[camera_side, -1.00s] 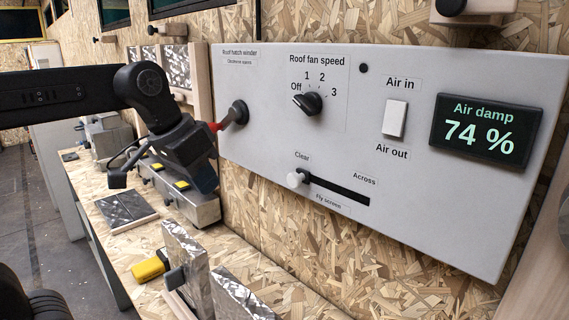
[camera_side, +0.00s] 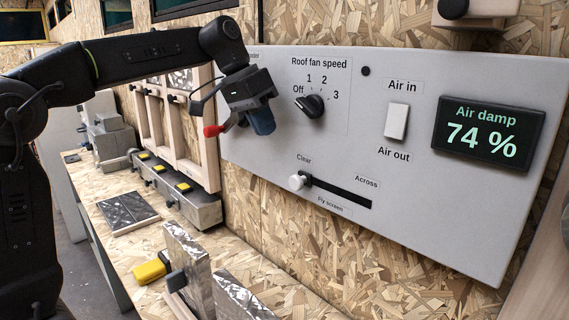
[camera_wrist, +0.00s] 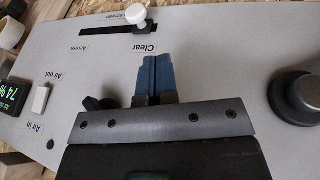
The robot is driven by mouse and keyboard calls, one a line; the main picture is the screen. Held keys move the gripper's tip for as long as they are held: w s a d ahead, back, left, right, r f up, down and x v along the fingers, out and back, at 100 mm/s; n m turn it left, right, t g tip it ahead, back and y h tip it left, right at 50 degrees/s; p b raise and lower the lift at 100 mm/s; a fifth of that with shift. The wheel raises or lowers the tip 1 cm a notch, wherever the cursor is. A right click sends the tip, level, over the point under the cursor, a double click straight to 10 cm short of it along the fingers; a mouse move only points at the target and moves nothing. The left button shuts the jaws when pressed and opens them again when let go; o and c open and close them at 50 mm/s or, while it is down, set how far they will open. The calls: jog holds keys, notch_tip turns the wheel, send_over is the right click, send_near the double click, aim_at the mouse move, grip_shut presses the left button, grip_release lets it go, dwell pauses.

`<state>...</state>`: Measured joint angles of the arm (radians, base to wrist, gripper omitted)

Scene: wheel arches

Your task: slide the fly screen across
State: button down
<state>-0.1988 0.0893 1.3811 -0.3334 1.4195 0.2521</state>
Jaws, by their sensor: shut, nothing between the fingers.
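The fly screen slider is a white knob (camera_side: 297,182) in a black slot (camera_side: 340,193) low on the grey panel (camera_side: 400,225). The knob stands at the slot's Clear end, with the Across label near the other end. It also shows in the wrist view (camera_wrist: 136,14), with the slot (camera_wrist: 118,32) beside it. My gripper (camera_side: 262,127) is in front of the panel, above and left of the knob and apart from it. Its blue fingers (camera_wrist: 154,76) are together and empty, pointing toward the knob in the wrist view.
The fan speed dial (camera_side: 312,105) is just right of my gripper. A switch (camera_side: 396,121) and a display (camera_side: 489,132) reading 74 % are farther right. A dark round winder knob (camera_wrist: 298,94) with a red part (camera_side: 212,131) is on the left side.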

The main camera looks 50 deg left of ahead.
aim_at(291, 178)
jog(key=shift+w+d+f, duration=0.25)
jog(key=shift+d+f, duration=0.45)
jog(key=shift+f, duration=0.55)
jog(key=shift+w+d+f, duration=0.25)
jog(key=shift+d+f, duration=0.45)
jog(key=shift+f, duration=0.5)
jog(key=shift+w+d+f, duration=0.25)
jog(key=shift+d+f, duration=0.45)
jog(key=shift+f, duration=0.55)
